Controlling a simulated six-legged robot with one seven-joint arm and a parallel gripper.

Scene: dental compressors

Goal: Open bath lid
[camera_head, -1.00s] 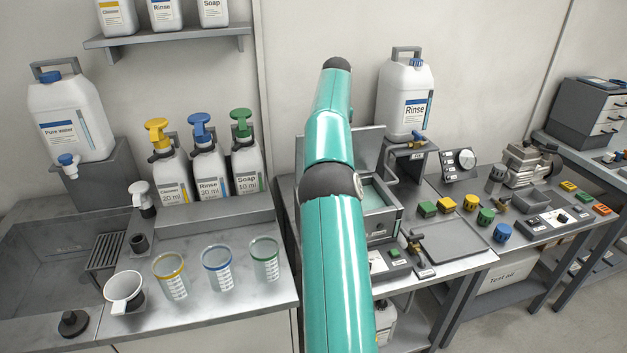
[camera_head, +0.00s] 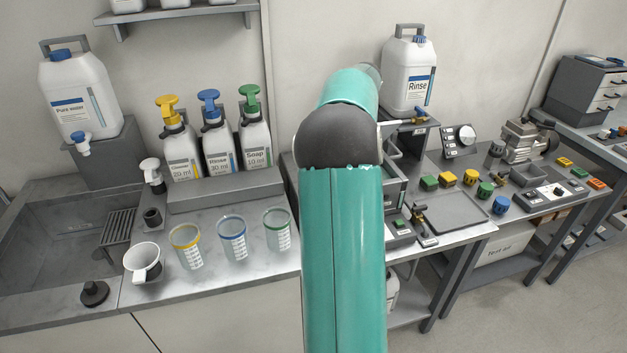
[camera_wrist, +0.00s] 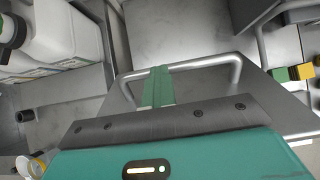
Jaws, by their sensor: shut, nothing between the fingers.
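The bath (camera_head: 393,190) is a grey box on the middle bench, mostly hidden behind my teal arm in the head view. In the wrist view, a pale bar handle (camera_wrist: 205,64) spans a grey panel (camera_wrist: 262,92), apparently the bath lid. My gripper (camera_wrist: 158,74) shows there as closed green fingers, empty, overlapping the left part of the bar. I cannot tell whether they touch it. The gripper is hidden in the head view, and how far the lid stands open cannot be told.
A Rinse jug (camera_head: 408,75) stands behind the bath. Coloured blocks (camera_head: 448,179) and a flat tray (camera_head: 452,212) lie to its right. Pump bottles (camera_head: 217,145) and measuring cups (camera_head: 232,240) stand on the left bench, beside a sink (camera_head: 55,235).

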